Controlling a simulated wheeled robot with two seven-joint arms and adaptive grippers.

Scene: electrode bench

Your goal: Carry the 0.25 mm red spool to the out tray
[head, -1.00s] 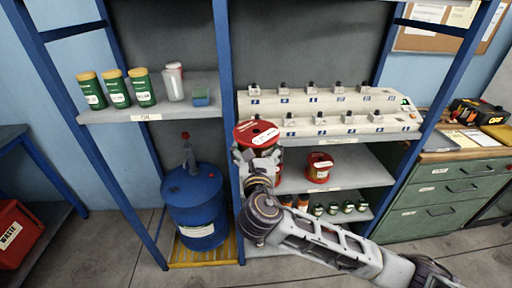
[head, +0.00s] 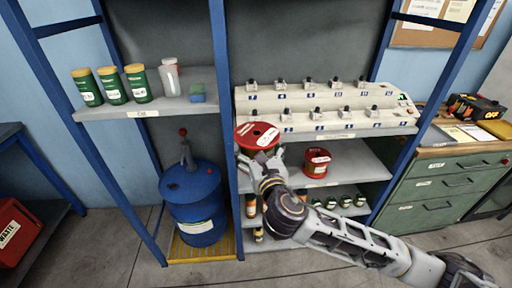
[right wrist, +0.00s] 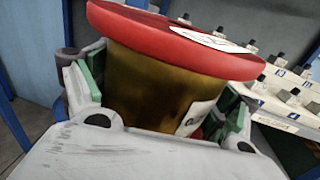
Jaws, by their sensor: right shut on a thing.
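A red spool (head: 257,135) with a white label is held by my right gripper (head: 262,160) in front of the shelf unit, just left of the middle shelf. In the right wrist view the spool (right wrist: 180,85) shows a red top flange and a brown-gold wound body, with the gripper's green-padded fingers (right wrist: 165,100) shut on both sides of it. Its size marking cannot be read. A second red spool (head: 317,163) stands on the middle shelf, apart from the gripper. My left gripper is not in view. No out tray can be made out.
A charger-like rack (head: 330,127) with numbered places sits above the middle shelf (head: 352,172). Blue uprights flank the shelves. Several green tins (head: 112,86) stand on the left shelf, above a blue drum (head: 193,205). A green cabinet (head: 440,190) is at right.

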